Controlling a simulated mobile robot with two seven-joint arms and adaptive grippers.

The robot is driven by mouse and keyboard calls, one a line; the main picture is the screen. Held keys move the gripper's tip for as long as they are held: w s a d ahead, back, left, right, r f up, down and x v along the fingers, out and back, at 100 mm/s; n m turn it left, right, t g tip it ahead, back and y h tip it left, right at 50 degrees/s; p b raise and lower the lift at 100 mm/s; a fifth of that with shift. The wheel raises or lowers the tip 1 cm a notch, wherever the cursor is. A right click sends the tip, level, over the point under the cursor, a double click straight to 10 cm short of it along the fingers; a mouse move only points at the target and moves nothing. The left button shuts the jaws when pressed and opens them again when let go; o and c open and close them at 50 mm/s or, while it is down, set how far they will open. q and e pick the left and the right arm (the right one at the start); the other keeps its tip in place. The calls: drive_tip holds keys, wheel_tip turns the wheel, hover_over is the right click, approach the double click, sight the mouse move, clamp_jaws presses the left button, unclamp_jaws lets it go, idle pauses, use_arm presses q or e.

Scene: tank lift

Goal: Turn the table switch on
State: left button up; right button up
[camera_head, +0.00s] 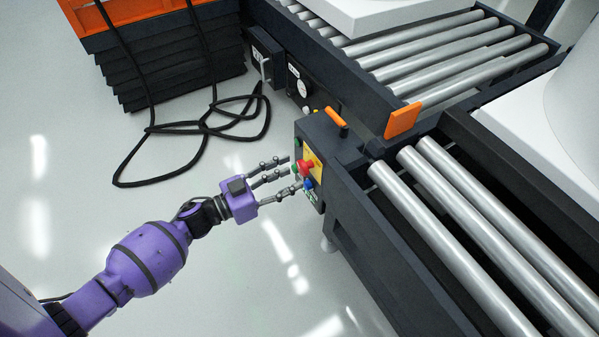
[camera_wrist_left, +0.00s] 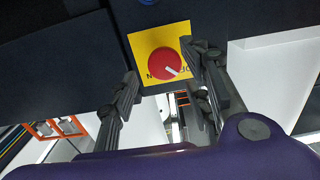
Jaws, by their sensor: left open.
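The table switch is a red round knob (camera_head: 306,167) on a yellow plate, on the dark control box (camera_head: 316,150) at the corner of the roller table. In the left wrist view the red knob (camera_wrist_left: 166,65) sits on its yellow plate (camera_wrist_left: 139,46), with a white mark pointing to the lower right. Partly covered letters stand on both sides of it. My left gripper (camera_head: 295,174) is open in front of the box, and the knob shows between its fingers in the left wrist view (camera_wrist_left: 166,82). Contact with the knob cannot be told. My right gripper is out of view.
Green and blue buttons sit beside the red knob. The roller table (camera_head: 420,205) fills the right, with an orange block (camera_head: 403,120) at its corner. A black cable (camera_head: 190,130) loops on the floor by an orange-topped lift (camera_head: 180,60).

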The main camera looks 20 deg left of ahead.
sight(301, 171)
use_arm(q)
drive_tip(key=shift+b+x, duration=0.5)
drive_tip(key=shift+x, duration=1.5)
drive_tip(key=c, duration=1.1)
